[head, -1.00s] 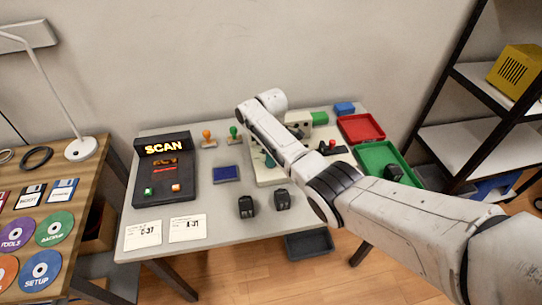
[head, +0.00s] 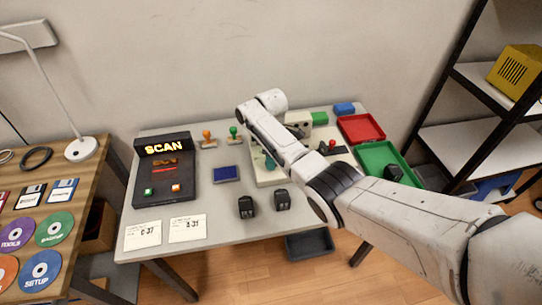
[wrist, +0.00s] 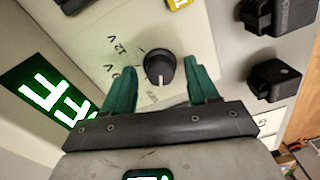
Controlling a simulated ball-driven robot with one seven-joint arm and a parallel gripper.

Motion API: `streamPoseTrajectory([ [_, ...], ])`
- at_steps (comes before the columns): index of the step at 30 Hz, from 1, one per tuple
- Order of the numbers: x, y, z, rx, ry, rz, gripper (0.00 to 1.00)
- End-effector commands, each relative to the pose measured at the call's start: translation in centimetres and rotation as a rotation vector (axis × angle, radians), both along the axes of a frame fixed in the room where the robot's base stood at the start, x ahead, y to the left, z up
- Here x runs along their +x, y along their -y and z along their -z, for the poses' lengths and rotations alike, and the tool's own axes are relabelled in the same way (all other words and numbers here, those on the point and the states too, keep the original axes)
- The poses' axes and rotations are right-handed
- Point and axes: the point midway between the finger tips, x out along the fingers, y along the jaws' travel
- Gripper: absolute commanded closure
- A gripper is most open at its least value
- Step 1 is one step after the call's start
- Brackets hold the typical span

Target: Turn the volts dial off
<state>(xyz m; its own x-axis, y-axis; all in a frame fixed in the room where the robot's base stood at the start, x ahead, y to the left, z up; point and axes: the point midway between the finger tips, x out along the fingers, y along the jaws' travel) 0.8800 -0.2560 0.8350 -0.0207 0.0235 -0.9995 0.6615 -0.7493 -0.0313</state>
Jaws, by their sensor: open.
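The volts dial (wrist: 158,67) is a round black knob with a white pointer mark, on a pale panel (wrist: 85,25) in the wrist view. Its mark points toward the bottom of the picture. Volt markings, one reading 12 V, are printed to its left. My gripper (wrist: 161,68) is open, with one green finger on each side of the dial; I cannot tell whether they touch it. A dark display (wrist: 45,95) shows lit green letters, partly cut off, with FF readable. In the head view, my arm hides the dial and most of the pale console (head: 262,178).
A dark SCAN box (head: 165,190) stands left of the console. Two small black blocks (head: 246,207) lie in front. Red (head: 361,128) and green (head: 380,160) trays are at the right. Orange (head: 207,134) and green-topped (head: 234,133) stamps stand behind.

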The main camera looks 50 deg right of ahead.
Motion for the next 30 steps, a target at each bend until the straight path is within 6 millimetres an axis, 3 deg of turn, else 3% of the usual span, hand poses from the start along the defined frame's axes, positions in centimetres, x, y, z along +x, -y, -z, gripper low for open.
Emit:
streamPoseTrajectory([
  [8,0.1,0.0,-1.0,0.000,0.001,0.000,0.41],
  [21,0.3,0.2,-8.7,-0.001,0.003,0.000,0.41],
  [30,0.2,0.3,-10.8,-0.001,-0.001,0.000,0.41],
])
